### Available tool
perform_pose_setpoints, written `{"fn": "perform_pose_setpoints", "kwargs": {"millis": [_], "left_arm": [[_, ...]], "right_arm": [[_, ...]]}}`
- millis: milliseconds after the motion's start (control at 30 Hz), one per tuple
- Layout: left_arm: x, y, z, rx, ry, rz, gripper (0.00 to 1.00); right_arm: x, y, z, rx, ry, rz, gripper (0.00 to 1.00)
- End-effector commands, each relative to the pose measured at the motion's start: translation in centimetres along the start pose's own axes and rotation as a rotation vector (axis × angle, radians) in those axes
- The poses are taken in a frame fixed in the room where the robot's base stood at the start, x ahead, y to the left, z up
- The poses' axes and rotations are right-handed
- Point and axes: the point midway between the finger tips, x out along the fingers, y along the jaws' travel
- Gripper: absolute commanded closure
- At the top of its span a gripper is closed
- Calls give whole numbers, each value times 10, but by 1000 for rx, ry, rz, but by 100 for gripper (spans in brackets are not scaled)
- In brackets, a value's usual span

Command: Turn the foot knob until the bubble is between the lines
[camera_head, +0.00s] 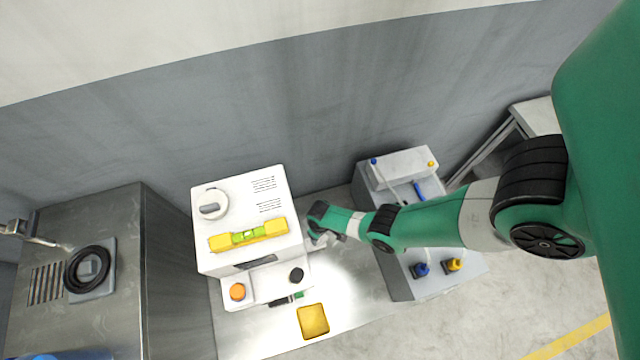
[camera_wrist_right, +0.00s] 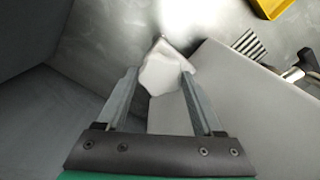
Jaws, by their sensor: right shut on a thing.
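A white projector-like machine (camera_head: 240,195) stands on a metal table. A yellow spirit level (camera_head: 221,243) with a green vial (camera_head: 247,236) lies across its top; the bubble's place against the lines is too small to tell. My right gripper (camera_head: 320,240) is low at the machine's right side. In the right wrist view, my right gripper (camera_wrist_right: 160,80) is shut on a pale, lobed foot knob (camera_wrist_right: 160,74), its fingers on either side. The knob is mostly hidden in the head view. My left gripper is not in view.
An orange button (camera_head: 237,291) and a black knob (camera_head: 296,275) are on the machine's front. A yellow tray (camera_head: 313,321) lies before it.

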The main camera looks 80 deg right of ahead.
Motion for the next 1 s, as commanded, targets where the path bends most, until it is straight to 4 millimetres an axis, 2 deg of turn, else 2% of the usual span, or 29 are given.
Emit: {"fn": "perform_pose_setpoints", "kwargs": {"millis": [400,967,1000], "left_arm": [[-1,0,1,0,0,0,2],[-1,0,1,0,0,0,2],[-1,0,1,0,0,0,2]], "right_arm": [[2,1,2,213,-2,0,87],[2,1,2,244,-2,1,87],[2,1,2,244,-2,1,26]]}}
